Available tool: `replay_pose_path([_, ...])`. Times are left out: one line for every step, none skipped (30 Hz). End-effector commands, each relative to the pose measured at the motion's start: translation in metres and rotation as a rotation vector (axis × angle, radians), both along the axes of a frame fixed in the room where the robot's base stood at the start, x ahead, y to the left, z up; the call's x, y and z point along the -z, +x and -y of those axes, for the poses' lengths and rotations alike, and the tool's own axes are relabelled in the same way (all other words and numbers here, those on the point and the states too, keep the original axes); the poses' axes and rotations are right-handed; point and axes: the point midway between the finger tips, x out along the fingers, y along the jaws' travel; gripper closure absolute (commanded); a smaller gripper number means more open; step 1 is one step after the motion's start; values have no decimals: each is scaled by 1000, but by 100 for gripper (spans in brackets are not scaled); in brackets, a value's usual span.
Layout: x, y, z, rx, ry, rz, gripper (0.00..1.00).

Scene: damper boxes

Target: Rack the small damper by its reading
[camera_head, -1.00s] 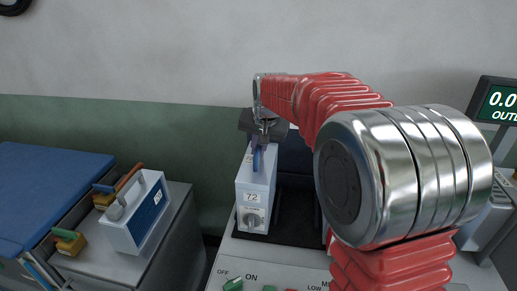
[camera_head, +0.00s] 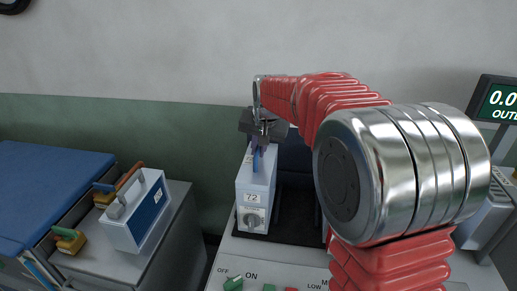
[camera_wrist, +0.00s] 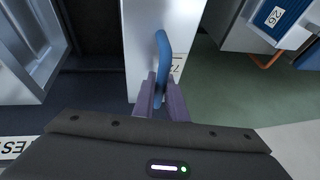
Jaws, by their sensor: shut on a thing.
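The small damper (camera_head: 254,199) is a white upright box with a blue handle on top, a "72" label and a grey dial on its front. It stands at the left of a black bench surface in the head view. My gripper (camera_head: 259,143) is above it, shut on its blue handle. In the wrist view the fingers (camera_wrist: 163,100) close around the blue handle (camera_wrist: 162,52) and the white box top (camera_wrist: 143,73) shows behind. I cannot tell whether its base touches the surface.
Left is a grey cabinet (camera_head: 172,237) bearing a white box (camera_head: 136,214) with a blue panel, and several coloured blocks. A blue-topped table (camera_head: 45,190) stands farther left. A control panel with labelled switches (camera_head: 270,279) is in front. A display (camera_head: 497,102) stands at the right.

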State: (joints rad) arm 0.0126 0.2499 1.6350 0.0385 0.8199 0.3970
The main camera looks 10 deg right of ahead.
Motion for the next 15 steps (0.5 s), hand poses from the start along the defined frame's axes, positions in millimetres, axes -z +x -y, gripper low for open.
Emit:
replay_pose_path([-2,1,0,0,0,4,100])
replay_pose_path([-1,1,0,0,0,5,100])
replay_pose_path([-1,1,0,0,0,5,100])
replay_pose_path([0,1,0,0,0,5,100])
replay_pose_path([0,1,0,0,0,5,100])
replay_pose_path([0,1,0,0,0,5,100])
replay_pose_path([0,1,0,0,0,5,86])
replay_pose_path([0,1,0,0,0,5,84])
replay_pose_path([0,1,0,0,0,4,81])
replay_pose_path([1,1,0,0,0,4,79])
replay_pose_path([1,1,0,0,0,3,77])
replay_pose_path([1,0,0,0,0,3,74])
replay_pose_path([1,0,0,0,0,2,72])
replay_pose_path([1,0,0,0,0,2,70])
replay_pose_path([2,0,0,0,0,2,67])
